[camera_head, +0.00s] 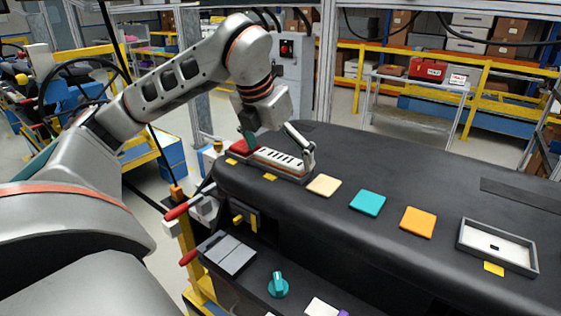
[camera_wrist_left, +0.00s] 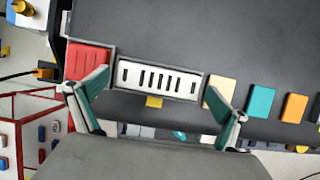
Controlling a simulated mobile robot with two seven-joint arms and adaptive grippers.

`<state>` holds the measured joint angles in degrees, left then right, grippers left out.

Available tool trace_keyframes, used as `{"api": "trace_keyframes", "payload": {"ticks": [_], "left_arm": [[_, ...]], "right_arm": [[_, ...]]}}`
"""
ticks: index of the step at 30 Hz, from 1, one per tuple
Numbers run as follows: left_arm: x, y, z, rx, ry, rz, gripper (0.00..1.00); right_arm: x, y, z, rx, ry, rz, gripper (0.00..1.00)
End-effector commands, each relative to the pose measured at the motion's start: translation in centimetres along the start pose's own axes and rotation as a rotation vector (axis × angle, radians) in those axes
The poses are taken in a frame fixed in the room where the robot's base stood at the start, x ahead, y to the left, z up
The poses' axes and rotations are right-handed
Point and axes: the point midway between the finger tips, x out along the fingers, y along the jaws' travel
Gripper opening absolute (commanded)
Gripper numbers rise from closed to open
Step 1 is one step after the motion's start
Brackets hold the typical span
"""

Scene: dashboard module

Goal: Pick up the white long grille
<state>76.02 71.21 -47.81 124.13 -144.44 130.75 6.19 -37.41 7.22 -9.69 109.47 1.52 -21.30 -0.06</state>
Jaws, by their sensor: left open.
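The white long grille (camera_head: 280,160) with dark slots sits at the far left end of the black dashboard, beside a red block (camera_head: 242,147). In the left wrist view the grille (camera_wrist_left: 158,80) lies in a grey-framed recess, right of the red block (camera_wrist_left: 88,60). My left gripper (camera_head: 279,148) is over the grille with its fingers spread wide. In the left wrist view the gripper (camera_wrist_left: 157,82) is open and empty, one fingertip near each end of the grille. Whether the fingers touch it I cannot tell. My right gripper is not in view.
A beige tile (camera_head: 324,186), a teal tile (camera_head: 367,203) and an orange tile (camera_head: 418,222) lie along the dashboard (camera_head: 400,165) to the right. An empty grey-framed tray (camera_head: 513,245) is at the far right. A teal knob (camera_head: 278,284) stands on the lower console.

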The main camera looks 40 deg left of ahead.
Motion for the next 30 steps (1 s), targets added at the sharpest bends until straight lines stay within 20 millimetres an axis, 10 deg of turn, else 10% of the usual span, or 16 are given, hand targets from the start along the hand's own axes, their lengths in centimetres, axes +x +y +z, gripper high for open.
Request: {"api": "trace_keyframes", "payload": {"ticks": [3, 7, 30], "left_arm": [[0.0, 0.0, 0.0, 0.0, 0.0, 0.0, 1.0], [0.0, 0.0, 0.0, 0.0, 0.0, 0.0, 0.69], [-3.3, 0.0, 1.4, -0.001, -0.006, -0.001, 0.68]], "right_arm": [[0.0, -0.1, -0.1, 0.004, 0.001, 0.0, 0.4], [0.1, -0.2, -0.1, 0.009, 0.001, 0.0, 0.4], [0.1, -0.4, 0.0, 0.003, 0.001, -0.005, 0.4]]}}
